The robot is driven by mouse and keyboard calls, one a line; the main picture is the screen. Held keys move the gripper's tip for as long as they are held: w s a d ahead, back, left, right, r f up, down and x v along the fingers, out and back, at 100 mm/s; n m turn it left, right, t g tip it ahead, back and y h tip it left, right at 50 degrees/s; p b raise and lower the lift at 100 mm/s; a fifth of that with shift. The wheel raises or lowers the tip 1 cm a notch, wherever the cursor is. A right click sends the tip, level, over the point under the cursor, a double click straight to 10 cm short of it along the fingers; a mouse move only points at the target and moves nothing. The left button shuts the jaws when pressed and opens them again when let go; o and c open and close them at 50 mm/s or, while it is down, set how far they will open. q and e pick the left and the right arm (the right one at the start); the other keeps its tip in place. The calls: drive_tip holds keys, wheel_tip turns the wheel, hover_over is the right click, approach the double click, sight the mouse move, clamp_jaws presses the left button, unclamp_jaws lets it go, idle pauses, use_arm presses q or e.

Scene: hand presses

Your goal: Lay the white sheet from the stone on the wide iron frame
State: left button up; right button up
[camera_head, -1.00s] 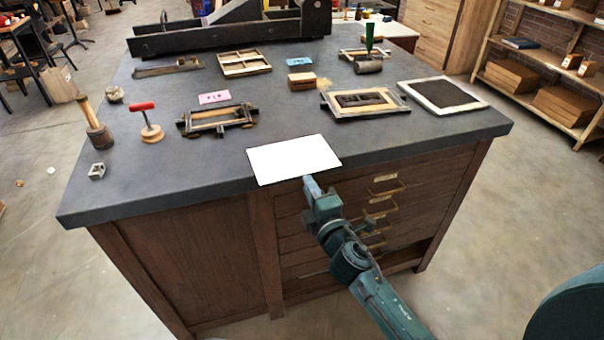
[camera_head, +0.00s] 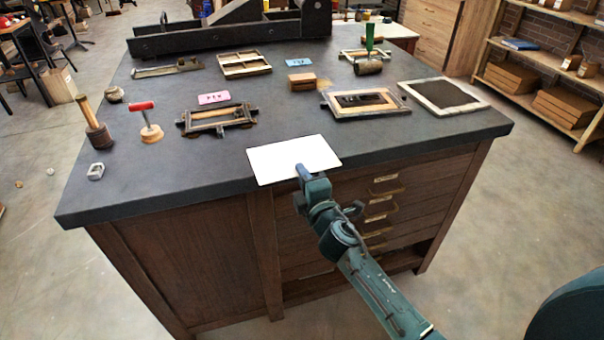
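The white sheet (camera_head: 287,156) lies flat at the front edge of the dark stone top (camera_head: 200,172), its near edge at or slightly past the stone's edge. My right gripper (camera_head: 302,172) is at the sheet's near edge and overlaps it in the picture. Its fingers are small and seen from behind, so I cannot tell whether they are shut on the sheet. A wide, dark metal-looking frame (camera_head: 186,127) with bars inside lies behind and left of the sheet. Another frame (camera_head: 340,114), with pale wood and a dark block inside, lies behind and right. My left gripper is not in view.
A mallet (camera_head: 98,137), a red-handled tool (camera_head: 151,131) and a small metal block (camera_head: 96,171) stand at left. A framed dark panel (camera_head: 445,95) lies at right. A heavy press bed (camera_head: 230,38) is at the back. Bare stone lies around the sheet.

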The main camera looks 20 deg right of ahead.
drive_tip(key=shift+r, duration=0.1)
clamp_jaws()
wheel_tip(320, 180, up, 3)
drive_tip(key=p, duration=0.2)
drive_tip(key=shift+p, duration=0.4)
drive_tip(key=s+r+p, duration=0.3)
drive_tip(key=s, duration=0.4)
drive_tip(key=shift+d+p, duration=0.3)
idle(0.4)
